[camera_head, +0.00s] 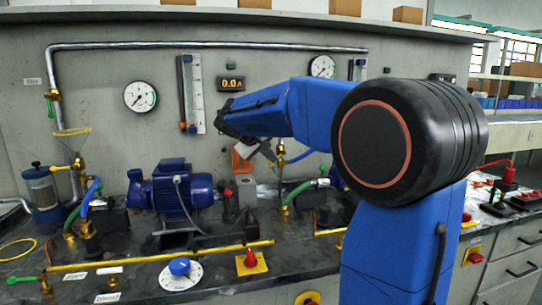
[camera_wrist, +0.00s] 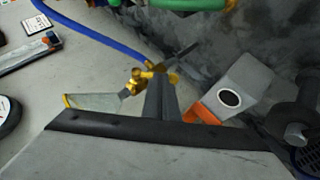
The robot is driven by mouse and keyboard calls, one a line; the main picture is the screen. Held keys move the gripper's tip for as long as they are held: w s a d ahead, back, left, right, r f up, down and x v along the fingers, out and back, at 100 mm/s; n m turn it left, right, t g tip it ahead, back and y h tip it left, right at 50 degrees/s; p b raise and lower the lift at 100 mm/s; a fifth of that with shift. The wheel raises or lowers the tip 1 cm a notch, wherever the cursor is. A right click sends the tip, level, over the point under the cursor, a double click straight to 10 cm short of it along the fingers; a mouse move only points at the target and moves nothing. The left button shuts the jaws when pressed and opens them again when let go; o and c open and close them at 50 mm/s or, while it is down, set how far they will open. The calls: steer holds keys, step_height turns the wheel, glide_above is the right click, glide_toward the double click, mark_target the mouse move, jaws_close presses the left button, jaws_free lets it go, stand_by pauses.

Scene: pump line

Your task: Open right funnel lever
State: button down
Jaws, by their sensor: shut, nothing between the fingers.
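The right funnel (camera_wrist: 98,103) is pale and yellow-rimmed. It shows in the wrist view left of my gripper and narrows to a brass valve (camera_wrist: 140,80). A thin dark grey bar (camera_wrist: 183,53) sticks out beside the valve; I cannot tell if it is the lever. My gripper (camera_wrist: 160,82) is shut and empty, its fingertips overlapping the brass in the picture; contact is unclear. In the head view my gripper (camera_head: 264,149) is just left of the brass valve (camera_head: 280,150), and my arm hides most of the right funnel.
A grey block with an orange edge (camera_wrist: 225,95) is close right of my fingers. The blue pump motor (camera_head: 182,190) stands lower left. A left funnel (camera_head: 72,132) is far left, with several gauges on the wall.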

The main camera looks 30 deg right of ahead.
steer(key=shift+s+d+f+n+h, duration=0.1)
steer(key=shift+d+f+n+h, duration=0.2)
steer(key=shift+f+n+h, duration=0.5)
steer(key=shift+s+d+f+n+h, duration=0.2)
steer(key=shift+f+h, duration=0.3)
steer(key=shift+h, duration=0.7)
steer(key=shift+w+d+f+n+h, duration=0.1)
steer(key=shift+d+f+n+h, duration=0.3)
steer(key=shift+f+h, duration=0.45)
steer(key=shift+s, duration=0.1)
steer(key=shift+r, duration=0.15)
step_height(320, 180, up, 10)
steer(key=shift+s, duration=0.1)
